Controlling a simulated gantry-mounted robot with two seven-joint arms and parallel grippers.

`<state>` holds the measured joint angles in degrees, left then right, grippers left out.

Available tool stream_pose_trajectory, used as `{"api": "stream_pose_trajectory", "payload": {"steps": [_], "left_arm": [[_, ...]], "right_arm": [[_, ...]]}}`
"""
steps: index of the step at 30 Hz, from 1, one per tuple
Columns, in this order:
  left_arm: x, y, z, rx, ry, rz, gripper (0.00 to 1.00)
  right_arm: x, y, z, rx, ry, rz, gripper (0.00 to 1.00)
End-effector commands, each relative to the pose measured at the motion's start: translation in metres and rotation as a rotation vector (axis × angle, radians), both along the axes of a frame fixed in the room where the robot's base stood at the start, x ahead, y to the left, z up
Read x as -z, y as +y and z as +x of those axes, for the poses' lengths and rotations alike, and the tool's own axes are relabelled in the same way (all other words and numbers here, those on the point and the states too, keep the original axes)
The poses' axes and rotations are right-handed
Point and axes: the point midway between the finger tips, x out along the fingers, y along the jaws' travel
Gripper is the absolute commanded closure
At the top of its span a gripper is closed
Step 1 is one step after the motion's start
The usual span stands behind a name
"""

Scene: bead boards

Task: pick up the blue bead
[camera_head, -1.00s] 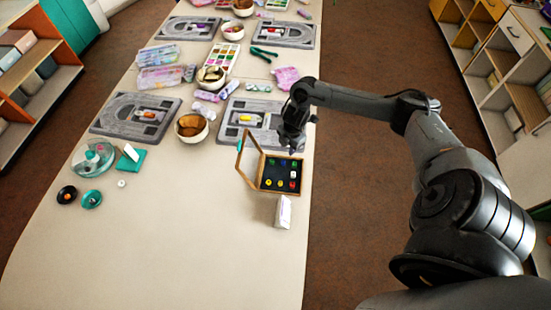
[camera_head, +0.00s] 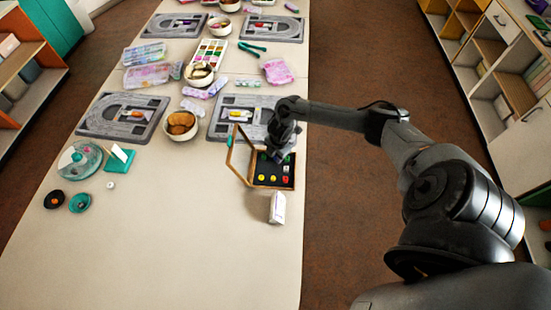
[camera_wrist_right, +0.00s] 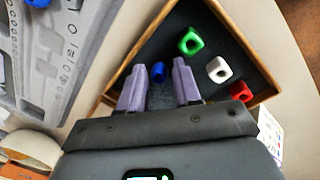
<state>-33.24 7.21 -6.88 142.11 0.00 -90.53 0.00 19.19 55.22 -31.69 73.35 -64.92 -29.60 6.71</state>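The blue bead (camera_wrist_right: 158,70) lies on the dark floor of the wooden bead case (camera_wrist_right: 150,29). In the right wrist view it shows between the fingertips of my right gripper (camera_wrist_right: 160,66), closer to the left finger. The fingers are apart, with a gap around the bead; I cannot tell whether the left one touches it. In the head view my right gripper (camera_head: 279,157) is over the back of the case (camera_head: 271,187) and hides the blue bead. My left gripper is not in view.
Green (camera_wrist_right: 190,41), white (camera_wrist_right: 219,69) and red (camera_wrist_right: 241,91) beads sit right of the fingers. The case's lid (camera_head: 238,153) stands open on its left. A white box (camera_head: 277,208) stands in front. The near table (camera_head: 170,255) is clear.

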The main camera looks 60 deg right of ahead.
Motion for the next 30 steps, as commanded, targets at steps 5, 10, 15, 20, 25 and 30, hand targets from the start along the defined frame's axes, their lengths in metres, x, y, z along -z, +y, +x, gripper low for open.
{"api": "stream_pose_trajectory", "payload": {"steps": [5,10,15,20,25,30], "left_arm": [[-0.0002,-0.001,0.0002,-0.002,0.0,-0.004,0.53],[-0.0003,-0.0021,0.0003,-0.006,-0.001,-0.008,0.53],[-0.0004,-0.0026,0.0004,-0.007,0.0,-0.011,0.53],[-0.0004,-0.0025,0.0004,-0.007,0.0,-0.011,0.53],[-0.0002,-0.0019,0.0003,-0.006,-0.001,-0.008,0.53],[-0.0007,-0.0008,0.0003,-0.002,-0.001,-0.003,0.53]], "right_arm": [[0.0007,0.0,0.0005,0.0,-0.001,0.0,0.67],[0.0005,-0.0001,0.0004,0.0,-0.001,0.0,0.84],[0.0005,-0.0002,0.0004,0.001,-0.001,0.0,1.0],[0.0005,-0.0002,0.0004,0.001,-0.001,0.0,1.0],[0.0004,-0.0003,0.0004,0.001,-0.001,0.0,1.0],[-0.0018,-0.0005,0.0005,0.001,-0.001,0.0,1.0]]}}
